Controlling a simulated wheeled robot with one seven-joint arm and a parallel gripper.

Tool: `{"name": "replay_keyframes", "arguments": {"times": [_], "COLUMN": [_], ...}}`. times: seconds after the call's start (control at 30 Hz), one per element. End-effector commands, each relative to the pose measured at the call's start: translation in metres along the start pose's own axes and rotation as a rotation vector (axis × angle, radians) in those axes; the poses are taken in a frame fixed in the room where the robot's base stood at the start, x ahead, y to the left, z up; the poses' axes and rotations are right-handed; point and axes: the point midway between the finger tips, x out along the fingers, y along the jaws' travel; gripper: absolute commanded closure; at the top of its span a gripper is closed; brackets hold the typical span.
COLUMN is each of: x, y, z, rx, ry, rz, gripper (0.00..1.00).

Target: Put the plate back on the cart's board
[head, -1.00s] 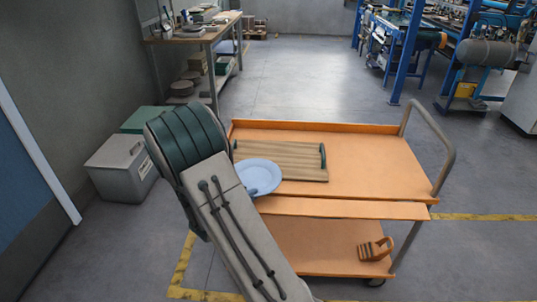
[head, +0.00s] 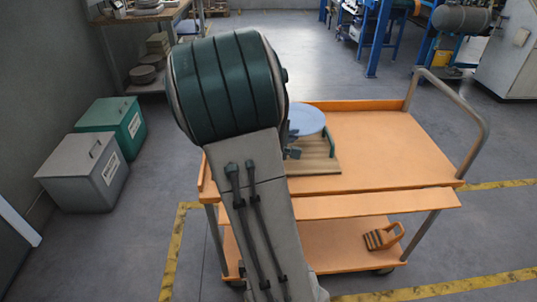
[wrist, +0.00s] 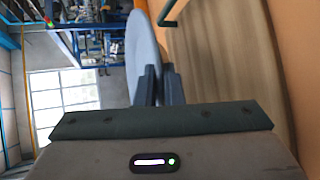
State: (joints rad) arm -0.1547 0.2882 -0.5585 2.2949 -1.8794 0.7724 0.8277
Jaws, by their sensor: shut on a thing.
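The pale blue plate (head: 307,118) is held by its near edge, roughly level, over the wooden board (head: 322,168) on the orange cart (head: 375,145). My gripper (head: 293,152) is shut on the plate; my arm hides part of the grip and the board's left part. In the wrist view the plate (wrist: 143,50) sits between my dark fingers (wrist: 150,84), with a visible gap between plate and board (wrist: 215,60). A dark green handle (head: 330,140) stands at the board's right end.
The cart's top is bare right of the board. Grey (head: 85,172) and green (head: 112,127) boxes stand on the floor at left. A metal push handle (head: 475,120) rises at the cart's right.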

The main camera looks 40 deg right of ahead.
Motion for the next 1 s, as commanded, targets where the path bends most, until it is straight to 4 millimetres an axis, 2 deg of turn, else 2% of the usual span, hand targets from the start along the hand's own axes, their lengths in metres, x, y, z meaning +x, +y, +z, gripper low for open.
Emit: {"name": "replay_keyframes", "arguments": {"times": [0.1,0.33,0.47,0.7,1.0], "x": [-0.013,-0.026,-0.026,-0.015,-0.013], "y": [-0.018,-0.04,-0.046,-0.075,-0.079], "z": [-0.025,-0.052,-0.057,-0.062,-0.063], "rx": [-0.005,0.001,0.001,-0.001,0.004], "ry": [0.002,-0.002,-0.004,-0.005,-0.004], "rz": [0.002,0.002,0.001,0.002,0.002], "gripper": [1.0,1.0,1.0,1.0,1.0]}}
